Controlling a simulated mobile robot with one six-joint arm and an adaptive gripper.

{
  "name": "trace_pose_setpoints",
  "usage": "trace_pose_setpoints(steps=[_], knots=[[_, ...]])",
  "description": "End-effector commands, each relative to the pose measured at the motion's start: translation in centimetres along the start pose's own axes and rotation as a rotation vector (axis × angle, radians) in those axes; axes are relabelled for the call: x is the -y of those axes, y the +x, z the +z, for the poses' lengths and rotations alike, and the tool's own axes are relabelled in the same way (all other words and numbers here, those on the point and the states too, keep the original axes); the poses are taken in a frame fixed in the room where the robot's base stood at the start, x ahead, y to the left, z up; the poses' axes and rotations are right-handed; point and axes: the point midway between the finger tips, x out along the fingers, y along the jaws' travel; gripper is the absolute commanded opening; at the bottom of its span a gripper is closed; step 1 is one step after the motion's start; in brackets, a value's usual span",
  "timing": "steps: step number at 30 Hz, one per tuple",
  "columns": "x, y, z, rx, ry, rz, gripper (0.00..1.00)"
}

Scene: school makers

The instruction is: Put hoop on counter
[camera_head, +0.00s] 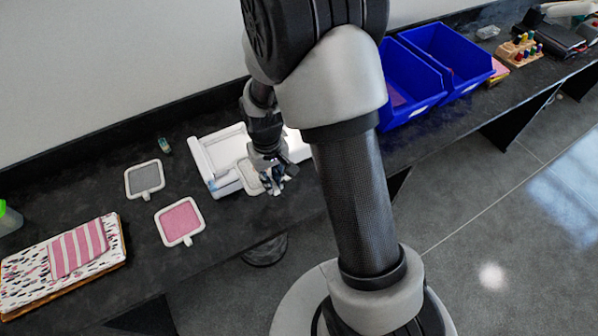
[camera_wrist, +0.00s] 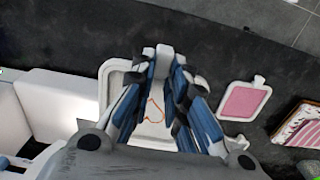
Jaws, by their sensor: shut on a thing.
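My gripper (camera_head: 271,183) is over the black counter (camera_head: 225,240), beside a white tray-like object (camera_head: 205,165). In the wrist view its blue-grey fingers (camera_wrist: 163,75) are shut on a pale square hoop (camera_wrist: 113,75) with an orange outline on its fabric. The fingers hide much of this hoop; its rim also shows in the head view (camera_head: 246,176). I cannot tell whether it touches the counter. A grey-filled hoop (camera_head: 145,179) and a pink-filled hoop (camera_head: 180,221) lie flat on the counter to the left.
Striped pink cloth (camera_head: 78,249) lies on a patterned fabric stack at the left. Blue bins (camera_head: 447,58) stand to the right, with a wooden holder (camera_head: 519,50) beyond them. A small bottle (camera_head: 165,146) stands near the wall. Bare counter lies between the hoops and front edge.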

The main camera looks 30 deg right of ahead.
Motion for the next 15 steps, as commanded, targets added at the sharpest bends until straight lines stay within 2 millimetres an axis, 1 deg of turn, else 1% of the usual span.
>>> trace_pose_setpoints(steps=[5,9,12,15], knots=[[0.0,4.2,0.2,0.007,0.000,-0.001,0.00],[0.1,8.1,0.2,0.007,0.000,-0.001,0.00],[0.1,10.6,0.2,0.006,0.000,0.000,0.00],[0.1,12.4,0.2,0.005,0.000,0.000,0.00]])
